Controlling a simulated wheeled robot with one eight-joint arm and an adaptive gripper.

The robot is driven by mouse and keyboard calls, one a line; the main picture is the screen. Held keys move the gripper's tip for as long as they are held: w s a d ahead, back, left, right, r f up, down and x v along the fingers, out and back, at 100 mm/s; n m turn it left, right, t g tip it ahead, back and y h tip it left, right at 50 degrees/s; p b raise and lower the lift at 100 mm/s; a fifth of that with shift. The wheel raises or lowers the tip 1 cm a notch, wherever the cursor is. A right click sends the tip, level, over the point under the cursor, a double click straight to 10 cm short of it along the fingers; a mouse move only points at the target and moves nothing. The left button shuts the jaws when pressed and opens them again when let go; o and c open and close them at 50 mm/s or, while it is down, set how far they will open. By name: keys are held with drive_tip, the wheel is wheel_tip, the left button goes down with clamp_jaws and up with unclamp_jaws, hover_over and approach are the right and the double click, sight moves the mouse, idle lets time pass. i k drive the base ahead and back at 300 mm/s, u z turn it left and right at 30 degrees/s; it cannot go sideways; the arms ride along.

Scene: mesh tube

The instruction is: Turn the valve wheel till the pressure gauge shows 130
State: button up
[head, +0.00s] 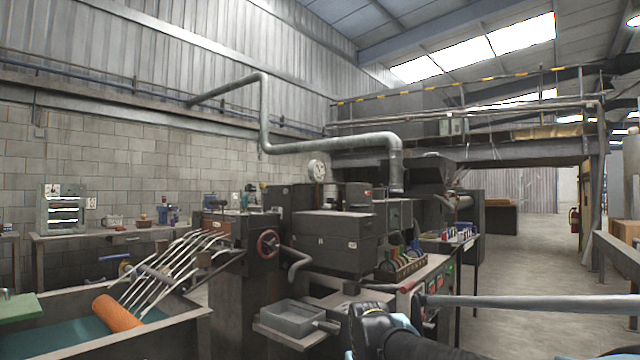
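The valve wheel (267,243) is a small red ring on the front of the dark machine, left of the picture's middle, beside a bent grey pipe. The pressure gauge (317,170) is a round white dial standing on top of the machine. Its needle and numbers are too small to read. A dark rounded part of my arm, which seems to be my gripper (370,320), shows at the bottom, right of the middle. It is to the right of and below the wheel in the picture, apart from it. Its fingers cannot be made out.
A grey tray (292,317) juts out below the wheel. A bin (180,325) with an orange roller (117,313) and slanting metal rods is at the left. A bench (90,236) stands along the block wall. Open floor (535,260) lies at the right, behind a grey bar (530,303).

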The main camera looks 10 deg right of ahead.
sight(273, 245)
drive_tip(key=k, duration=1.25)
drive_tip(key=u, duration=0.35)
drive_tip(key=i, duration=0.8)
drive_tip(key=z, duration=0.05)
